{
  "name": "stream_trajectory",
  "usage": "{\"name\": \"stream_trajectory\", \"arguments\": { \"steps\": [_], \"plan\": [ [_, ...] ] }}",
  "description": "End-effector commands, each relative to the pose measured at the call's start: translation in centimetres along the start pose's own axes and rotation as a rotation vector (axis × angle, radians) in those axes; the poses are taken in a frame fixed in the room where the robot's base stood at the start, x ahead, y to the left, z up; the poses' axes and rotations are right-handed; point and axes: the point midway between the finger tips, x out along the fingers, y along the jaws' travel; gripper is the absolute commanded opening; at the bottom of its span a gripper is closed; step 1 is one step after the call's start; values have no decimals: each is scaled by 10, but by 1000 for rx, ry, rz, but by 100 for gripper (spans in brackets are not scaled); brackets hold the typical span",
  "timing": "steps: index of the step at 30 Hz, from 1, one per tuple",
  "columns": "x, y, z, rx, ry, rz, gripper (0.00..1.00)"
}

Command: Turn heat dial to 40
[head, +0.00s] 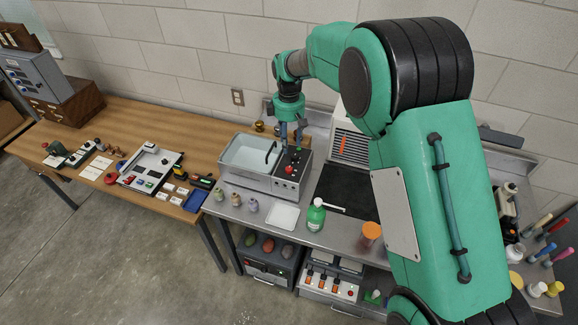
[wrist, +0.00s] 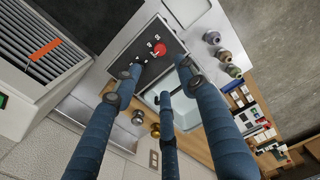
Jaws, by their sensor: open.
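The grey tank unit (head: 244,179) has a water-filled basin on its left and a dark control panel (head: 284,186) on its right. A round red knob (head: 289,169) stands on the panel, and it also shows in the wrist view (wrist: 159,48). Small pale marks sit beside it. I cannot read any number or tell which control is the heat dial. My gripper (head: 291,142) points down above the panel. In the wrist view its blue fingers (wrist: 158,75) are spread open, with nothing between them. One fingertip hides part of the panel.
Three small jars (head: 236,200) and a white tray (head: 283,216) lie in front of the unit. A green bottle (head: 316,215) and an orange-lidded jar (head: 370,232) stand to the right. A slatted vent unit (head: 351,146) stands behind. Brass pieces (wrist: 137,117) sit behind the unit.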

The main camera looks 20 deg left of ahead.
Motion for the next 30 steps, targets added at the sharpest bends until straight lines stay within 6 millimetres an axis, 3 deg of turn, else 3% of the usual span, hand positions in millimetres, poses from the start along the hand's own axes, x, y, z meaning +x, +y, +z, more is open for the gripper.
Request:
{"name": "stream_trajectory", "arguments": {
  "steps": [11,30],
  "plan": [
    [20,0,0,1,-1,-2,41],
    [115,0,1,1,-1,-2,41]
  ]
}}
